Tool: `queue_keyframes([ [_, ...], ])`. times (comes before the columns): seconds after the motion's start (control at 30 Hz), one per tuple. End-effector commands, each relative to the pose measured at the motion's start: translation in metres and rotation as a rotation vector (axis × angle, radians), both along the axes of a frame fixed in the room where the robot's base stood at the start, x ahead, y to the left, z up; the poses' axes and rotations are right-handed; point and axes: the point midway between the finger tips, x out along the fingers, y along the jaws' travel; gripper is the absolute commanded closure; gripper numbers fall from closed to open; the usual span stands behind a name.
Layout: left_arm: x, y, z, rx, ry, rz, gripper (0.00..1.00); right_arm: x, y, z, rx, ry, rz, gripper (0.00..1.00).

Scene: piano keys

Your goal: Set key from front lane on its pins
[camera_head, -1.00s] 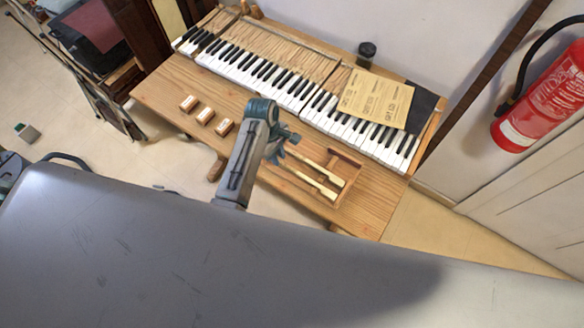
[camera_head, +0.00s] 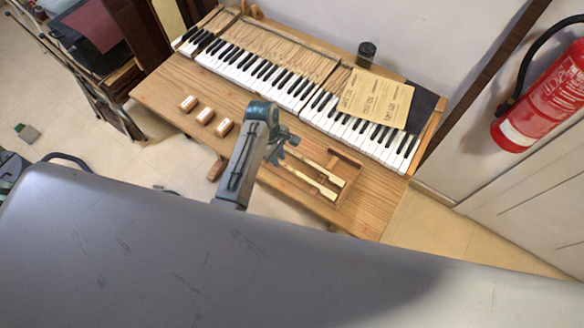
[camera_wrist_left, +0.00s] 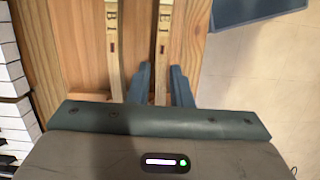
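Two long pale wooden keys lie side by side in a shallow wooden tray (camera_head: 348,160) on the bench. The front lane key (camera_head: 308,181) is nearer the bench's front edge, and the back lane key (camera_head: 322,172) is nearer the keyboard. In the left wrist view, the front lane key (camera_wrist_left: 164,40) runs between the two blue-grey fingers of my left gripper (camera_wrist_left: 160,75), with narrow gaps seeming to show beside it. The back lane key (camera_wrist_left: 113,40) is outside the fingers. My left gripper also shows over the keys' left ends in the head view (camera_head: 286,146). My right gripper is not in view. The pins are too small to tell.
The keyboard (camera_head: 250,66) runs along the bench's (camera_head: 165,90) back, with a paper sheet (camera_head: 375,98) on its right part and a dark cup (camera_head: 366,52) behind. Several small white-topped blocks (camera_head: 205,116) stand left of my arm. A fire extinguisher (camera_head: 545,100) hangs right.

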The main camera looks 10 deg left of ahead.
Motion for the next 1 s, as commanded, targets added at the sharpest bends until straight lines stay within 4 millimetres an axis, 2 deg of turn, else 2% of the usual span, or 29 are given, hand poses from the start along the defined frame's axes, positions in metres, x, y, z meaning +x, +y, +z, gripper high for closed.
queue_keyframes([
  [0.63,-0.0002,0.0001,-0.0081,0.0,0.001,0.0,0.81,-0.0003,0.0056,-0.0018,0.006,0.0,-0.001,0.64],
  [0.67,-0.0002,0.0001,-0.0081,0.0,0.001,0.0,0.83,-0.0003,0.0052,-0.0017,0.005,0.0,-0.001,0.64],
  [0.73,-0.0002,0.0001,-0.0081,0.0,0.001,0.0,0.97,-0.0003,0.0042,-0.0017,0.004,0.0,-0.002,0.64],
  [0.77,-0.0002,0.0001,-0.0081,0.0,0.001,0.0,1.0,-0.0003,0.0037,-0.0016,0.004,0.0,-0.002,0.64],
  [1.0,0.0001,0.0,-0.0058,0.0,0.0,-0.001,1.0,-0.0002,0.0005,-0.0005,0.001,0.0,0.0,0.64],
])
